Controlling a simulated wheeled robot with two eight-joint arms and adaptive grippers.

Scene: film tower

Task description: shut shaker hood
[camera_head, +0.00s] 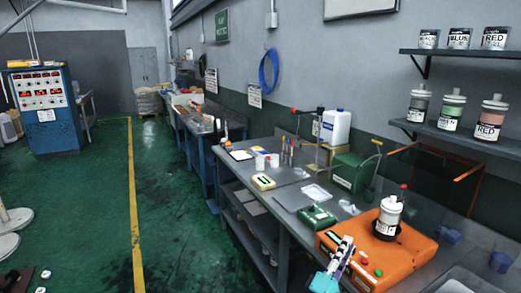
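The orange shaker (407,262) sits on the near end of the workbench, with red and green buttons on its front. A white bottle with a label (389,212) stands upright in a dark round holder on top of it. A dark see-through panel with orange edges (466,178), which looks like the shaker hood, stands raised behind the shaker, clear of the bottle.
Green devices (318,216), a white jug (336,127) and small containers crowd the workbench (283,207) beyond the shaker. Shelves (470,138) with labelled bottles hang on the right wall above the hood. The green floor is mostly open.

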